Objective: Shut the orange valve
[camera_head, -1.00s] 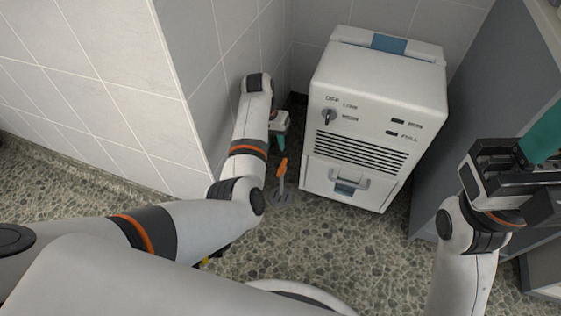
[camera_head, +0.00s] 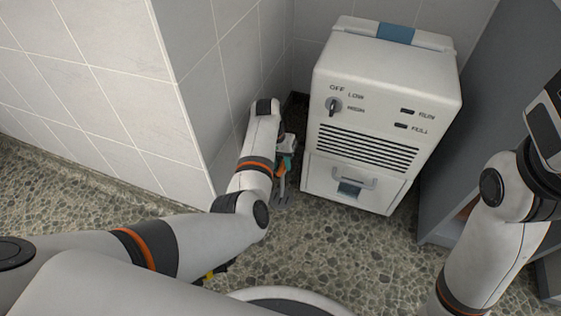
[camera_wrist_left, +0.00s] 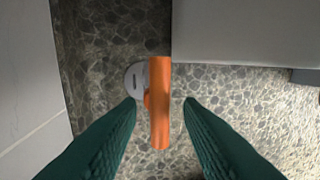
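The orange valve handle (camera_wrist_left: 160,105) stands between the two green fingers of my left gripper (camera_wrist_left: 160,103) in the left wrist view. Floor shows on both sides of it, so the fingers are open and apart from it. Its round grey base (camera_wrist_left: 135,80) is partly behind the handle. In the head view my left gripper (camera_head: 287,162) is low in the gap between the tiled wall and the white machine, and it largely hides the handle. The grey valve base (camera_head: 283,198) shows on the floor below. My right gripper is cut off at the right edge, with its fingers out of frame.
The white machine (camera_head: 370,120), with a knob and a vent grille, stands close on the right of my left gripper. The tiled wall corner (camera_head: 190,110) is close on the left. A grey cabinet (camera_head: 470,130) stands at the right. The pebbled floor in front is clear.

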